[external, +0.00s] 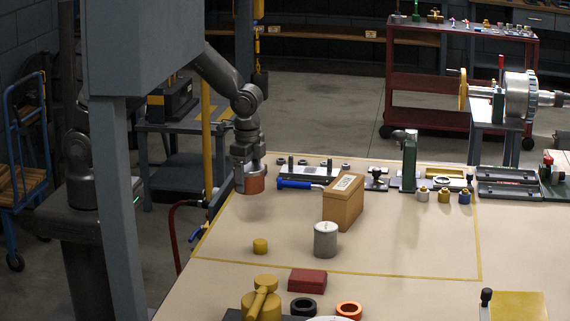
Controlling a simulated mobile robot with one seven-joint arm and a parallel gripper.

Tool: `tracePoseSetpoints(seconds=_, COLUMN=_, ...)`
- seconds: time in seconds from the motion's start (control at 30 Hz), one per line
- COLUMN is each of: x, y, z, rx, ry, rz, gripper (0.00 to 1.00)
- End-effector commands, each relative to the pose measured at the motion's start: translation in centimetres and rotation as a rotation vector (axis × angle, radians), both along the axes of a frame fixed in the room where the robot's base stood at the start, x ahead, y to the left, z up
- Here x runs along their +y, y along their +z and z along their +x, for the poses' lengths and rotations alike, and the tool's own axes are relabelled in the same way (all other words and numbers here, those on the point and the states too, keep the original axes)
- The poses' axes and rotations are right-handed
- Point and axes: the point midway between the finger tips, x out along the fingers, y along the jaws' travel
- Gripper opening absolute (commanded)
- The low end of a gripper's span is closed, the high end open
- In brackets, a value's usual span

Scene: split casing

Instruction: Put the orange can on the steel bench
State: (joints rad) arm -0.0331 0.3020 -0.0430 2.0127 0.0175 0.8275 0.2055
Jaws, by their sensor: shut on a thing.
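My gripper (249,170) points down near the far left corner of the large tan-topped table (215,245). It is shut on the orange can (254,186), a short reddish-orange cylinder that shows below the fingers. The can's upper part is partly hidden by the fingers. The can appears held above the tabletop, close to its left edge; the exact gap is hard to tell. A grey metal bench (178,127) with a dark case on it stands behind my arm at the left. I cannot tell which surface is the steel bench.
A yellow line borders this area. A yellow post (206,140) rises left of my gripper.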

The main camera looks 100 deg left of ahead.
Motion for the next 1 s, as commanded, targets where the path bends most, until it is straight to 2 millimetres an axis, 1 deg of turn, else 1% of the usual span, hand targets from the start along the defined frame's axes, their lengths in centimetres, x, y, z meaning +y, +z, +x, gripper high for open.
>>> tracePoseSetpoints(seconds=0.07, x=-0.5, y=0.4, z=-0.1, rx=-0.002, ry=-0.002, rz=0.001, gripper=0.36)
tracePoseSetpoints(seconds=0.23, x=-1.1, y=0.5, z=-0.2, rx=-0.001, ry=-0.001, rz=0.000, gripper=0.36)
tracePoseSetpoints(seconds=0.37, x=-3.0, y=0.5, z=0.0, rx=-0.001, ry=-0.001, rz=-0.001, gripper=0.36)
tracePoseSetpoints(seconds=0.47, x=-5.6, y=0.4, z=0.1, rx=-0.001, ry=0.001, rz=-0.002, gripper=0.36)
tracePoseSetpoints(seconds=0.67, x=-11.9, y=0.5, z=-0.2, rx=0.002, ry=0.012, rz=-0.003, gripper=0.36)
tracePoseSetpoints(seconds=0.7, x=-13.1, y=0.5, z=-0.4, rx=0.002, ry=0.014, rz=-0.003, gripper=0.36)
tracePoseSetpoints(seconds=0.87, x=-18.2, y=0.5, z=-1.3, rx=0.002, ry=0.024, rz=-0.003, gripper=0.36)
tracePoseSetpoints(seconds=1.0, x=-22.5, y=0.5, z=-2.5, rx=0.002, ry=0.034, rz=-0.003, gripper=0.36)
